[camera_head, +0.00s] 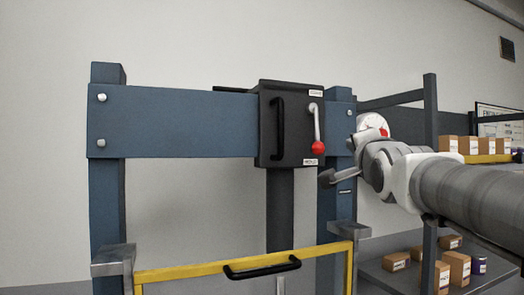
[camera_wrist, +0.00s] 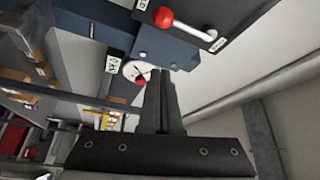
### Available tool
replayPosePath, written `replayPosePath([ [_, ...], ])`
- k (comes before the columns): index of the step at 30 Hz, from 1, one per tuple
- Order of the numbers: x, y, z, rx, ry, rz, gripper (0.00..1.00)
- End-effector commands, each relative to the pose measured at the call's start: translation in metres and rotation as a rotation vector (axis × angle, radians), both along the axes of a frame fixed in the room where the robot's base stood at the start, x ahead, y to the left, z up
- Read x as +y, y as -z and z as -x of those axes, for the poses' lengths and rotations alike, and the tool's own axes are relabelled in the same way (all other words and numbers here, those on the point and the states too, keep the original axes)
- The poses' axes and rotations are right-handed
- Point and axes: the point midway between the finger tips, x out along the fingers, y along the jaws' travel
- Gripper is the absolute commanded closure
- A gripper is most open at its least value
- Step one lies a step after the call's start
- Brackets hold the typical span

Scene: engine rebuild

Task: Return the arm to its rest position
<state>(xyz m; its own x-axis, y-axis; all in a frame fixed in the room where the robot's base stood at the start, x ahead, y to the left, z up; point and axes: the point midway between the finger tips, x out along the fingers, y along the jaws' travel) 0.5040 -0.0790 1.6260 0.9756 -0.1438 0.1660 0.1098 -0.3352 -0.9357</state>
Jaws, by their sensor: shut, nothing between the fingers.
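My arm reaches in from the right in the head view, and my gripper (camera_head: 327,178) ends just below and right of the black box on the press frame. In the wrist view, the two fingers of my gripper (camera_wrist: 160,74) lie together with nothing between them. The blue press frame (camera_head: 180,122) carries the black box (camera_head: 292,150). The box has a black handle and a silver lever with a red ball (camera_head: 318,148), which hangs down. The red ball shows in the wrist view (camera_wrist: 163,17), apart from the fingers.
A yellow guard frame (camera_head: 190,272) with a black handle stands low in front of the press. A round gauge (camera_head: 370,126) sits behind my wrist. Shelves with cardboard boxes (camera_head: 459,268) stand at the right. The left side by the wall is clear.

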Motion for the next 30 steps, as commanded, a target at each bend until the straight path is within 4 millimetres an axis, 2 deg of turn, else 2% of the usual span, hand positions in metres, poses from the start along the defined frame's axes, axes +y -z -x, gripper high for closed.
replayPosePath([
  [5,0.001,0.001,0.007,0.000,0.000,0.000,1.00],
  [20,0.002,0.005,0.008,0.013,0.000,0.008,1.00],
  [23,0.007,0.027,0.014,0.089,0.001,0.062,1.00],
  [25,0.013,0.056,0.023,0.190,-0.005,0.138,1.00],
  [29,0.032,0.136,0.057,0.453,-0.063,0.353,1.00],
  [30,0.038,0.163,0.071,0.538,-0.096,0.427,1.00],
])
